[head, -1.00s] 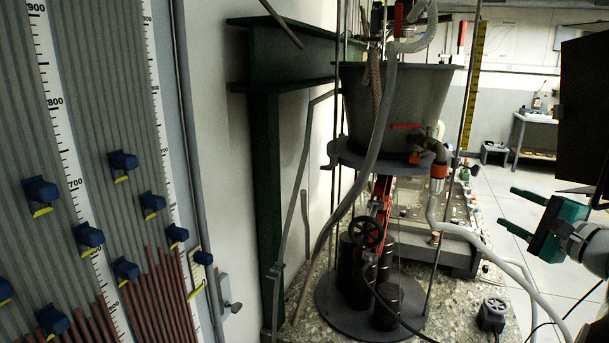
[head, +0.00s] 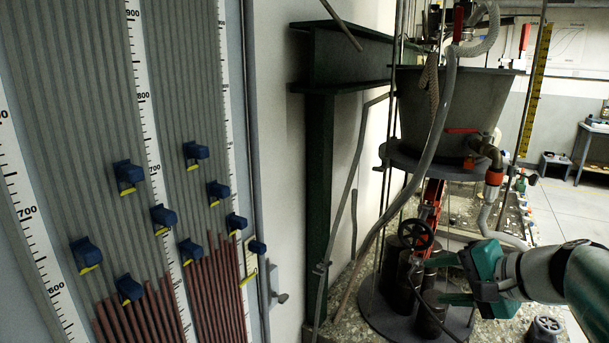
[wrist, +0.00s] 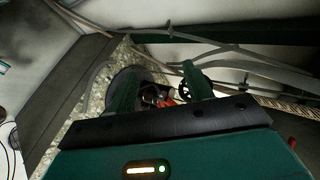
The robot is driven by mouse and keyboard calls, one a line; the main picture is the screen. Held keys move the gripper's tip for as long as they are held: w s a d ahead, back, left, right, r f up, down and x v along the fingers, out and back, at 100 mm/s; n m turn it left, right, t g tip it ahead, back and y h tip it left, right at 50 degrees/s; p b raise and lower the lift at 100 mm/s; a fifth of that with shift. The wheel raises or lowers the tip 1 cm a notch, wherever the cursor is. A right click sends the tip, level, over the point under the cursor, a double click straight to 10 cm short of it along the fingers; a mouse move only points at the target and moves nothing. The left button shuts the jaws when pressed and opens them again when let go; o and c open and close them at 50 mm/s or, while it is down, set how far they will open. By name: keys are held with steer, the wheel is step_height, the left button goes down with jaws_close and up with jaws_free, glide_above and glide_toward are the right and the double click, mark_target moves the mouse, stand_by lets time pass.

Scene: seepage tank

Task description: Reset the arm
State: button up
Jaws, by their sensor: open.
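My gripper (head: 447,279) is at the lower right of the head view, a green body with two green fingers pointing left. The fingers are apart with nothing seen between them. In the head view they overlap the dark cylinders (head: 397,262) at the base of the tank stand. In the wrist view my gripper (wrist: 158,90) shows its two fingers spread, with a dark round base, some red parts and a black handwheel (wrist: 186,88) beyond them. The handwheel also shows in the head view (head: 416,234), left of the fingers. How close the fingers are to the cylinders I cannot tell.
A grey conical tank (head: 432,107) stands on a round plate with hoses around it. A manometer board (head: 75,150) with blue sliders fills the left. A green steel column (head: 318,200) stands between them. Open floor (head: 560,215) lies at the right.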

steer(key=s+a+f+n+g+h, duration=0.3)
steer(key=s+a+f+n+h, duration=0.3)
steer(key=s+a+f+n, duration=0.3)
steer(key=s+a+n, duration=0.2)
steer(key=s, duration=0.1)
steer(key=shift+s+a+g, duration=0.15)
steer(key=shift+a+g, duration=0.15)
steer(key=shift+a, duration=0.1)
stand_by(1.8)
